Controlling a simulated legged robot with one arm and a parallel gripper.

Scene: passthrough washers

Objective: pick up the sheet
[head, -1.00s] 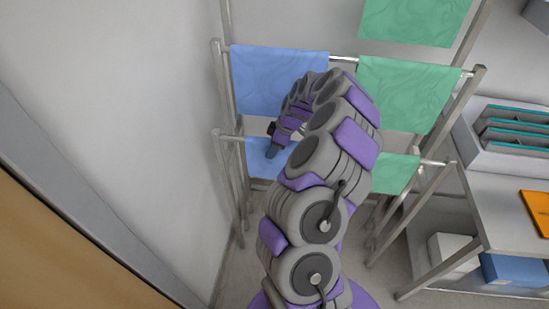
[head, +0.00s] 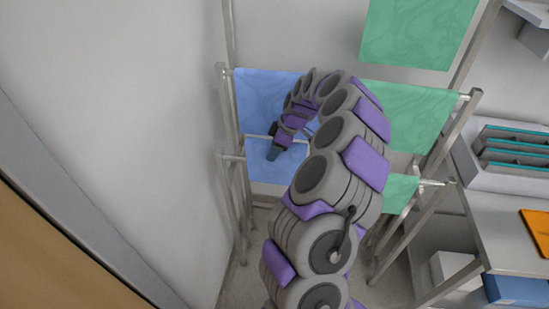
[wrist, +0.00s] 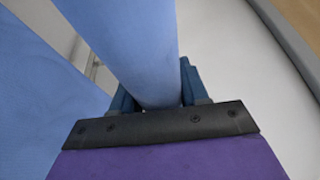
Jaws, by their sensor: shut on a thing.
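Blue sheets hang on the left of a metal rack. The upper blue sheet (head: 262,98) hangs over the upper rail, and a lower blue sheet (head: 262,175) shows beneath it. My gripper (head: 273,154) is in front of the lower blue sheet, with my arm hiding part of both. In the wrist view, my gripper (wrist: 160,98) is shut on a gathered blue sheet (wrist: 140,45) that passes between its fingers. More blue cloth (wrist: 40,105) spreads at the left there. The held edge is partly hidden by the gripper body.
Green sheets (head: 418,35) hang on the right of the rack, whose slanted metal posts (head: 455,135) stand close by. A grey wall (head: 120,110) is near on the left. At right is a bench (head: 505,225) with a tray (head: 510,150) and an orange item (head: 538,228).

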